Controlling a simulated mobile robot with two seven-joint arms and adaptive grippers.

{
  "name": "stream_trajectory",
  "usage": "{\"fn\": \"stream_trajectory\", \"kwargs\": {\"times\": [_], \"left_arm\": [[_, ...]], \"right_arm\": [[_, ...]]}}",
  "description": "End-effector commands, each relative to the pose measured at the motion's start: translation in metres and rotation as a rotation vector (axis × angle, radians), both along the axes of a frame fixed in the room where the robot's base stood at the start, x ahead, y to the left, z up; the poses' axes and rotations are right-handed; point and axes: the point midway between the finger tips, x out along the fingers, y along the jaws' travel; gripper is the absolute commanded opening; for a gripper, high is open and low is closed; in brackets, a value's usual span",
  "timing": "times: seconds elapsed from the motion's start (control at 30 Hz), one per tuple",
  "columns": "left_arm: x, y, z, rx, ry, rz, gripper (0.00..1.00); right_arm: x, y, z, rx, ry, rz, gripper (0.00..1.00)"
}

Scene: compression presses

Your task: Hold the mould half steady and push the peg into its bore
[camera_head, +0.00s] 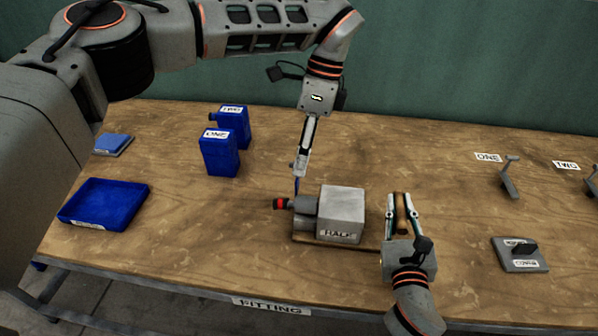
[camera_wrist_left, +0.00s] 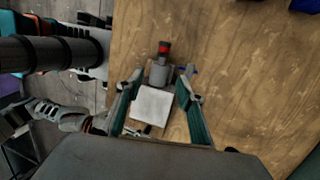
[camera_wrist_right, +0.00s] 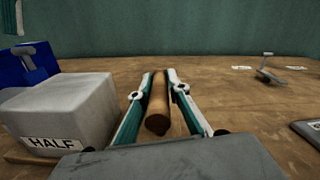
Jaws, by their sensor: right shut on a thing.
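A wooden board (camera_head: 310,241) lies under the mould half. Lever fixtures (camera_head: 508,178) and a grey plate (camera_head: 520,262) are at right. Table is clear left of the peg.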

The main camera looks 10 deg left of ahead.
Motion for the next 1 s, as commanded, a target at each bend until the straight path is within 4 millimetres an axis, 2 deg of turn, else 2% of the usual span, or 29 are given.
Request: {"fn": "stream_trajectory", "kwargs": {"times": [0.37,0.4,0.53,0.57,0.8,1.0], "left_arm": [[0.001,-0.001,0.007,0.001,0.001,0.000,0.38],[0.001,-0.001,0.007,0.001,0.001,0.000,0.35],[-0.001,-0.002,0.002,-0.017,0.016,0.005,0.01],[-0.002,-0.003,0.000,-0.031,0.026,0.009,0.00],[-0.027,-0.021,-0.038,-0.284,0.204,0.101,0.00],[-0.042,-0.030,-0.058,-0.569,0.378,0.263,0.00]], "right_arm": [[0.001,-0.002,0.001,-0.003,-0.002,-0.005,0.00],[0.001,-0.002,0.001,-0.004,-0.002,-0.005,0.00],[0.001,-0.002,0.001,-0.004,-0.002,-0.006,0.00],[0.001,-0.002,0.001,-0.004,-0.002,-0.006,0.00],[0.001,-0.002,0.001,-0.003,-0.002,-0.005,0.00],[0.001,-0.002,0.001,-0.003,-0.002,-0.005,0.00]]}}
